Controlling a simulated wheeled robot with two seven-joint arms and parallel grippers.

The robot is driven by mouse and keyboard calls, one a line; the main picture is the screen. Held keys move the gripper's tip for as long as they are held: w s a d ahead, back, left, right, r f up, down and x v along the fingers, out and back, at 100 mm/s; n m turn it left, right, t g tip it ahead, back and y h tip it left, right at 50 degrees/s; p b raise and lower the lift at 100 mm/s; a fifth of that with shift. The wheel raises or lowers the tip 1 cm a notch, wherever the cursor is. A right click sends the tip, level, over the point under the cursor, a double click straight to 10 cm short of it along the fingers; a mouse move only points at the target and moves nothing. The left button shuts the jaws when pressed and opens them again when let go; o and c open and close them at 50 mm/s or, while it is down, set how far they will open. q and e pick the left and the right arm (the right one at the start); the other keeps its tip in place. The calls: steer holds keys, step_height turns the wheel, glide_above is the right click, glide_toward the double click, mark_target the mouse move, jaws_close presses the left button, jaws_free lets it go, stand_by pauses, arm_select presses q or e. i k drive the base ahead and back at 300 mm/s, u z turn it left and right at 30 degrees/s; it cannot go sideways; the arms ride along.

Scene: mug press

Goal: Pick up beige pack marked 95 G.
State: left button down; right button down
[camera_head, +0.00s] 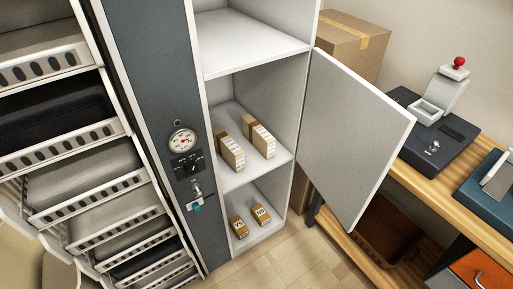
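Two small tan packs with white labels sit in the cabinet's lowest compartment, a left one (239,227) and a right one (262,215). Their dark marks are too small to read surely, and I cannot confirm 95 G on either. Two longer cartons in beige and white, a left one (229,150) and a right one (259,137), stand side by side on the middle shelf (240,178). Their print is also too small to read. Neither of my grippers is in view.
The cabinet door (350,140) stands open to the right. A dark panel with a gauge (183,141) and racks of trays (85,205) are on the left. A wooden bench (440,205) with a dark device (432,130) is at right. A cardboard box (350,45) stands behind the door.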

mark_target(232, 153)
steer(key=z, duration=0.5)
steer(key=k, duration=0.2)
steer(key=u, duration=1)
steer(key=i, duration=1.05)
steer(key=z, duration=0.25)
